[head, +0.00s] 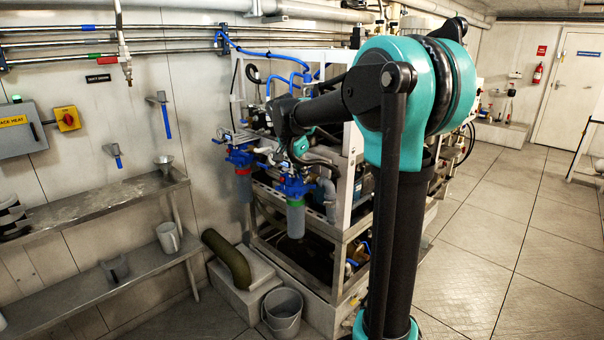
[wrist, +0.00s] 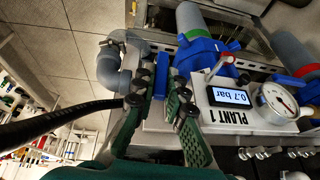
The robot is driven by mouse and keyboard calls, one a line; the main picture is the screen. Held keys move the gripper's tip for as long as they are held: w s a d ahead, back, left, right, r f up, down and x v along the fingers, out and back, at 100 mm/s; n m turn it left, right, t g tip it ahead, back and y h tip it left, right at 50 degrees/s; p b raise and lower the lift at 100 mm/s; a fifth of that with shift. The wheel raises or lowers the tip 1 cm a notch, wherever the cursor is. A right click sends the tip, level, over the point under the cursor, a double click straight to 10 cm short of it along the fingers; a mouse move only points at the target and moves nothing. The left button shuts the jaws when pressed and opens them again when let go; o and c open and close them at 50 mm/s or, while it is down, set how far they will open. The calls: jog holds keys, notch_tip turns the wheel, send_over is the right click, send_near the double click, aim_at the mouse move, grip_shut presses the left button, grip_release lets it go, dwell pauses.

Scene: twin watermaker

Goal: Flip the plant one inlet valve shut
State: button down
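The PLANT 1 panel (wrist: 215,112) shows in the wrist view, with a lit display (wrist: 226,96) reading 0.7 bar and a round dial gauge (wrist: 278,101) at its right. A blue valve handle (wrist: 161,72) lies left of the panel, beside a grey pipe elbow (wrist: 112,65). My gripper (wrist: 160,88) has its two dark fingers on either side of this handle. I cannot tell whether both fingers press on it.
The rack frame (head: 347,175) and pipes crowd my arm. A grey bucket (head: 283,312) stands on the floor by the rack. Shelves (head: 105,210) line the left wall. Floor at right is clear.

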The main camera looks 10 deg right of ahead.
jog(key=shift+w+a+g+h, duration=0.1)
jog(key=shift+w+g+h, duration=0.1)
jog(key=shift+g+h, duration=0.15)
dwell(0.3)
jog(key=c, duration=1.8)
grip_release()
jog(key=shift+c, duration=0.2)
jog(key=shift+s, duration=0.1)
